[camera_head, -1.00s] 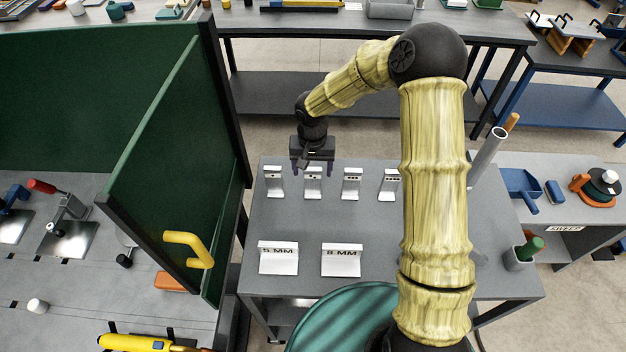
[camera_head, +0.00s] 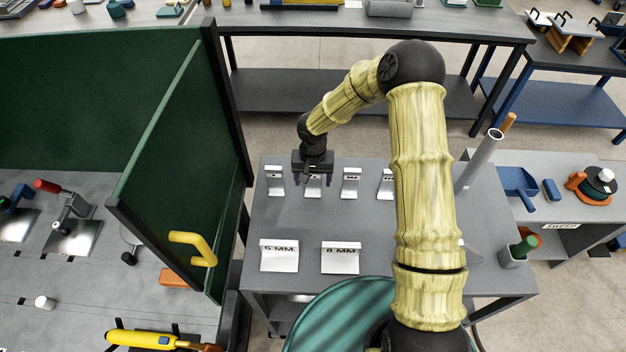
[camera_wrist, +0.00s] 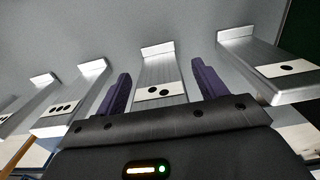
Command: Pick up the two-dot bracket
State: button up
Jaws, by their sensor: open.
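The two-dot bracket (camera_head: 313,190) is a silver metal piece standing second from the left in a row on the grey table. Its white label with two black dots (camera_wrist: 160,92) faces the wrist camera. My gripper (camera_head: 315,179) is right above it and hides its top in the head view. In the wrist view my gripper's (camera_wrist: 160,75) purple fingers are open, one on each side of the bracket, with a gap on both sides. I cannot tell exactly how far down the fingers reach.
The one-dot bracket (camera_wrist: 288,68) stands close beside one finger. The three-dot bracket (camera_wrist: 66,108) and another bracket (camera_head: 386,183) stand on the other side. Two label blocks, 5 MM (camera_head: 279,256) and 8 MM (camera_head: 340,257), sit nearer. A green panel (camera_head: 180,150) rises at the left.

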jog(key=shift+c, duration=0.2)
jog(key=c, duration=1.1)
notch_tip(320, 180, up, 10)
jog(key=b, duration=0.2)
jog(key=shift+b, duration=0.3)
